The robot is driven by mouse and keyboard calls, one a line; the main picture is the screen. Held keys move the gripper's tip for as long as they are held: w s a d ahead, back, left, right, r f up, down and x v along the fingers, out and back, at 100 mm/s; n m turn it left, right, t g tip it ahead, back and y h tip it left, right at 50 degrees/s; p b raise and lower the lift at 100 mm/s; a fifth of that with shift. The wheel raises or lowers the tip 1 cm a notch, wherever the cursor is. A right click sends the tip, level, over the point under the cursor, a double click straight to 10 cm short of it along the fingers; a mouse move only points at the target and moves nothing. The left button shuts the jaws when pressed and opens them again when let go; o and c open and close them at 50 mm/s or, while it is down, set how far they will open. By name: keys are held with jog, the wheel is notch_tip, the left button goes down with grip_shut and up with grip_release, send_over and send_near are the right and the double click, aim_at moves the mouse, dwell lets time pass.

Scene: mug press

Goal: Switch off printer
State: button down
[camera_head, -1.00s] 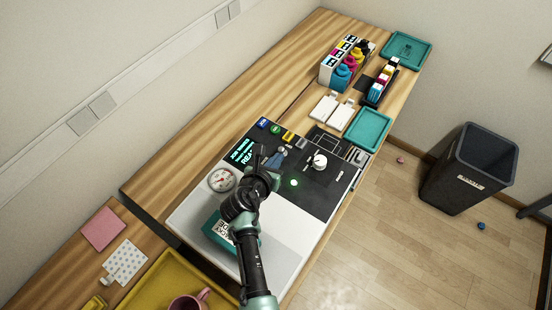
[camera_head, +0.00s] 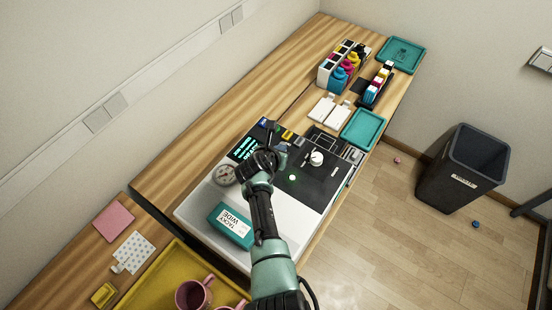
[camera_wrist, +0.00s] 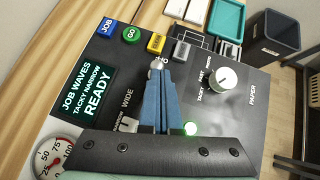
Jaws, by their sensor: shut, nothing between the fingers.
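The printer (camera_head: 197,208) is a white box with a black control panel (camera_wrist: 237,115) on its far part. Its display (camera_wrist: 88,93) is lit and reads JOB WAVES, TACKY NARROW, READY. Along the panel's far edge in the wrist view are a blue JOB button (camera_wrist: 107,27), a green GO button (camera_wrist: 132,34), a yellow button (camera_wrist: 156,43) and a grey one (camera_wrist: 181,50). A white knob (camera_wrist: 222,78) is at the right, and a green lamp (camera_wrist: 190,128) glows. My gripper (camera_wrist: 160,70) is shut and empty over the panel, its blue fingers together, hiding part of it.
A teal box (camera_head: 231,226) and a round gauge (camera_head: 224,174) are on the printer's near side. White cartridges (camera_head: 321,109), a teal tray (camera_head: 362,130) and ink bottles (camera_head: 339,75) stand beyond. A yellow tray (camera_head: 175,257) with pink mugs (camera_head: 193,296) is at lower left.

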jog(key=shift+w+f, duration=0.15)
jog(key=shift+w, duration=0.1)
jog(key=shift+r+p, duration=0.9)
